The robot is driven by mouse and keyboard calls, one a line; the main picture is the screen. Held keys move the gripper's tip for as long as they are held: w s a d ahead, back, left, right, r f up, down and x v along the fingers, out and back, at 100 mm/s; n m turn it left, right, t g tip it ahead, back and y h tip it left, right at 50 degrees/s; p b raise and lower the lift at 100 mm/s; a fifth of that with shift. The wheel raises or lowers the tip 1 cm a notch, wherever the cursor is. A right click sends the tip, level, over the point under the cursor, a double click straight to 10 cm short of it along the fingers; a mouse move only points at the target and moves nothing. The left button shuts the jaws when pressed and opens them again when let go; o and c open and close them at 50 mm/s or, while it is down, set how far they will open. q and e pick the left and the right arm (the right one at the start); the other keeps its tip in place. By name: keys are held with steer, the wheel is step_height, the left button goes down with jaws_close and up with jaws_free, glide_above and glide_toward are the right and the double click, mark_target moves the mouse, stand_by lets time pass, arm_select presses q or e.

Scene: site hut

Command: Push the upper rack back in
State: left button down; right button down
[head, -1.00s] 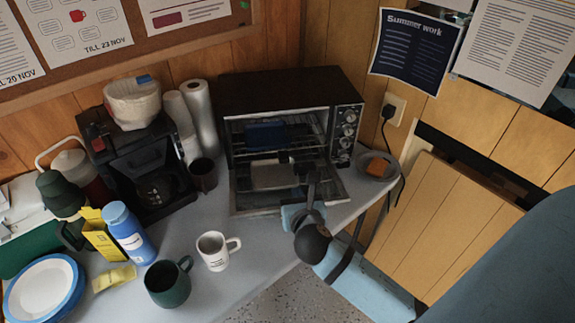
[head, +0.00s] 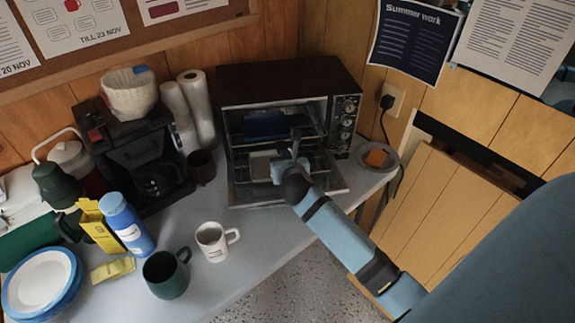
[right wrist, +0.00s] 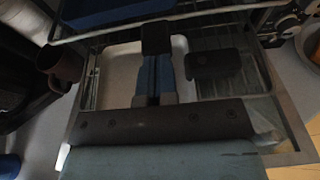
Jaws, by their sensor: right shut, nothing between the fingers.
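The black toaster oven (head: 285,86) stands at the back of the counter with its door (head: 325,186) folded down. Inside, the wire upper rack (head: 309,141) carries a dark blue item (head: 264,126); the rack's front wires (right wrist: 222,12) cross the top of the right wrist view. A pale tray (head: 260,168) lies lower down and also shows in the right wrist view (right wrist: 113,72). My right gripper (head: 294,137) is shut and empty at the oven's front opening, its fingertips (right wrist: 156,38) close to the rack's front edge. I cannot tell whether they touch. My left gripper is out of view.
A plate with an orange sponge-like item (head: 376,157) sits right of the oven. A dark cup (head: 202,166), paper rolls (head: 196,105) and coffee maker (head: 150,160) stand left. A white mug (head: 211,241) and green mug (head: 166,275) stand in front.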

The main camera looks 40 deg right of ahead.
mark_target(278, 131)
steer(key=shift+w, duration=0.1)
